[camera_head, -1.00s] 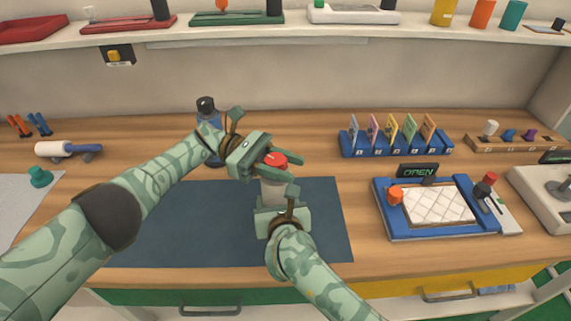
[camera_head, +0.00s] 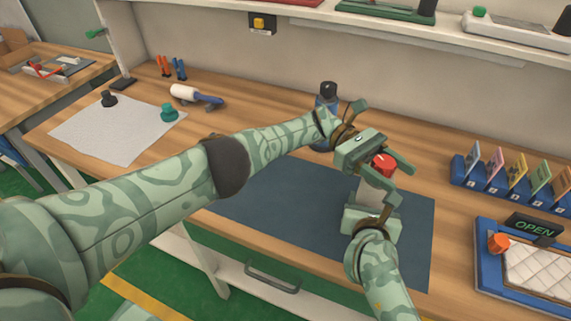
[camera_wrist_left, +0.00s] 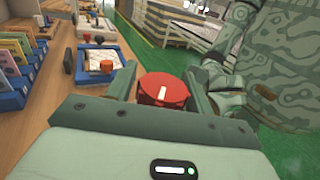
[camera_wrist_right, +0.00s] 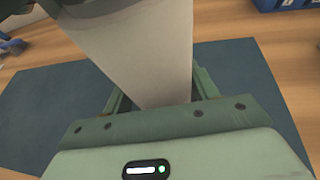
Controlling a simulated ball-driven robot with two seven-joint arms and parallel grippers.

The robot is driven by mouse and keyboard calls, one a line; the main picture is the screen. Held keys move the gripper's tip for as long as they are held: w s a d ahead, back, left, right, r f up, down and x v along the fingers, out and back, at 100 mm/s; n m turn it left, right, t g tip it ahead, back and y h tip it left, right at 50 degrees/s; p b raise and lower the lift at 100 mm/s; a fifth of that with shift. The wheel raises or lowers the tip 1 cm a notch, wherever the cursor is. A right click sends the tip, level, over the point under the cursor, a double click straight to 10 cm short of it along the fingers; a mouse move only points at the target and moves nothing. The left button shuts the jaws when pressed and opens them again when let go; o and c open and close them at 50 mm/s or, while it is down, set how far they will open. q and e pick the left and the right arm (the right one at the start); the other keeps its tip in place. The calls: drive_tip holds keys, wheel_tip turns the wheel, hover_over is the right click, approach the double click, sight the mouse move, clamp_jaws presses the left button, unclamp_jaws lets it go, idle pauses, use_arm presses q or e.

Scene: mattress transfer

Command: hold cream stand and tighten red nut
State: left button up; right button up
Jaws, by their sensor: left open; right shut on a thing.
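The red nut (camera_head: 383,161) sits on top of the cream stand (camera_head: 369,191), above the dark blue mat (camera_head: 270,197). My left gripper (camera_head: 387,172) is open, with its fingers on either side of the nut. In the left wrist view the nut (camera_wrist_left: 163,90) shows a white mark on its top, between the spread fingers. My right gripper (camera_head: 372,208) is shut on the cream stand from the front, below the nut. In the right wrist view the stand (camera_wrist_right: 150,55) rises between the fingers; its foot is hidden.
A dark-capped blue bottle (camera_head: 327,98) stands behind my left wrist. A blue rack of colored cards (camera_head: 505,185) and a blue tray with a quilted white pad (camera_head: 540,272) are at right. A white-and-blue roller (camera_head: 196,96) and a grey sheet (camera_head: 115,127) lie at left.

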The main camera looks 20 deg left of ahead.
use_arm(q)
drive_tip(key=shift+d+r, duration=0.15)
